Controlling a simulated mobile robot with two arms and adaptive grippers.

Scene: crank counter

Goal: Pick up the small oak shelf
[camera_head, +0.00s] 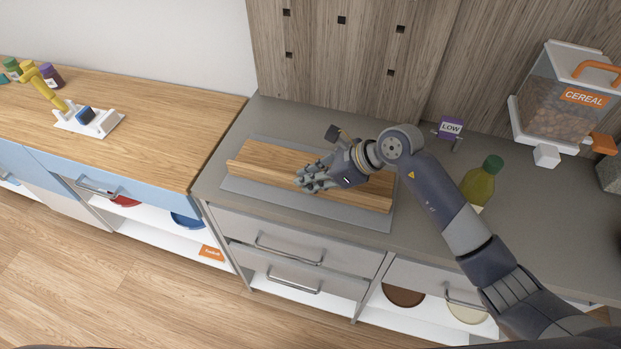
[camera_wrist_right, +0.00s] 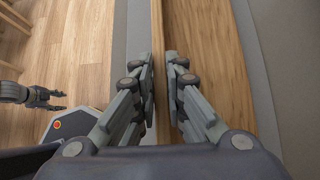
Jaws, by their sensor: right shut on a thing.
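The small oak shelf (camera_head: 348,192) is a long wooden piece with a raised strip along its front. It lies on a grey mat (camera_head: 236,186) on the grey counter, and I see no gap beneath it. My right gripper (camera_head: 306,183) reaches in from the right and is shut on the shelf near its middle. In the right wrist view, the fingers (camera_wrist_right: 162,70) stand on both sides of the shelf's upright strip (camera_wrist_right: 157,25). My left gripper (camera_wrist_right: 44,98) shows small at the left of the right wrist view, away from the shelf; its jaw opening is unclear.
A wooden back panel (camera_head: 350,60) with several dark square holes rises behind. A purple LOW sign (camera_head: 450,127), a green-capped bottle (camera_head: 480,184) and a cereal dispenser (camera_head: 563,95) stand to the right. A wooden counter (camera_head: 150,120) adjoins at left. Drawers (camera_head: 300,245) are below.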

